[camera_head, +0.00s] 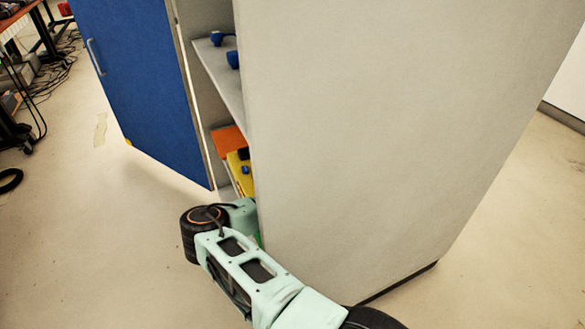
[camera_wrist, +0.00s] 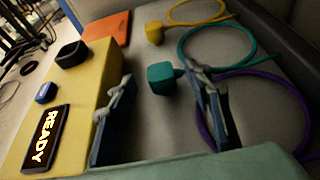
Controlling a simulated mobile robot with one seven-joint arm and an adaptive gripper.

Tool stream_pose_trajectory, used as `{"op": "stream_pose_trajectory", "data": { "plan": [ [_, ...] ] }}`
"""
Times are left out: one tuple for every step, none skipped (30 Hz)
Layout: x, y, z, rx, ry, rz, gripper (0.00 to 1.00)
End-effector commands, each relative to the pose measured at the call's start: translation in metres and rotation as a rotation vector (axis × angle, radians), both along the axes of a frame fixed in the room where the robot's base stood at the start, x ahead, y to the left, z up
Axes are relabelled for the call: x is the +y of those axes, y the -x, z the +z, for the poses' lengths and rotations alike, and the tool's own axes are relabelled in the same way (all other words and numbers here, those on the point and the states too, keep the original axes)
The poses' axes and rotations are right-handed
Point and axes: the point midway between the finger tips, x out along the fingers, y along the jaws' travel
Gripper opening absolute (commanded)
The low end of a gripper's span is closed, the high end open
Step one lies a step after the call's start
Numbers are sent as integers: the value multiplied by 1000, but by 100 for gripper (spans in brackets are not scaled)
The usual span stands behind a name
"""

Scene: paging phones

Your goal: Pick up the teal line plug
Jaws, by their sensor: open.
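The teal line plug (camera_wrist: 161,77) is a small rounded block in the wrist view, with a teal cord (camera_wrist: 245,62) looping away to the right. It lies on the grey shelf surface. My gripper (camera_wrist: 158,92) is open, with one finger left of the plug and the other close to its right side. The plug shows between and slightly beyond the fingertips; I cannot tell whether the right finger touches it. In the head view my arm reaches into the cabinet, and the cabinet side hides the gripper and the plug.
A yellow box (camera_wrist: 88,83) with a black part and a READY display (camera_wrist: 47,138) stands left of my gripper. A yellow plug (camera_wrist: 154,33) and a purple cord (camera_wrist: 270,78) lie nearby. The cabinet side (camera_head: 380,130) and the open blue door (camera_head: 140,80) flank my arm.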

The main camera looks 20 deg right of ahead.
Motion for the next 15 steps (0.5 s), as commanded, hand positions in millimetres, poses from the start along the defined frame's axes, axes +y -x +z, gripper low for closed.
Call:
{"op": "stream_pose_trajectory", "data": {
  "plan": [
    [2,-8,-7,-1,-1,3,46],
    [1,-11,-8,-1,-2,1,46],
    [2,-16,-9,-1,-2,2,46],
    [2,-18,-10,-1,-2,1,46],
    [1,-20,-10,-1,-1,1,46],
    [2,-22,-10,-1,-1,1,46],
    [2,-23,-10,-1,-1,1,46],
    [2,-24,-10,-1,-1,1,46],
    [2,-24,-10,-1,-1,0,46],
    [2,-24,-10,-1,-1,0,46],
    [2,-23,-10,-1,-1,0,46],
    [2,-23,-10,-1,-1,0,46],
    [2,-23,-10,-1,-1,0,46],
    [2,-23,-10,0,-1,0,44],
    [2,-23,-10,0,-1,0,40]
  ]
}}
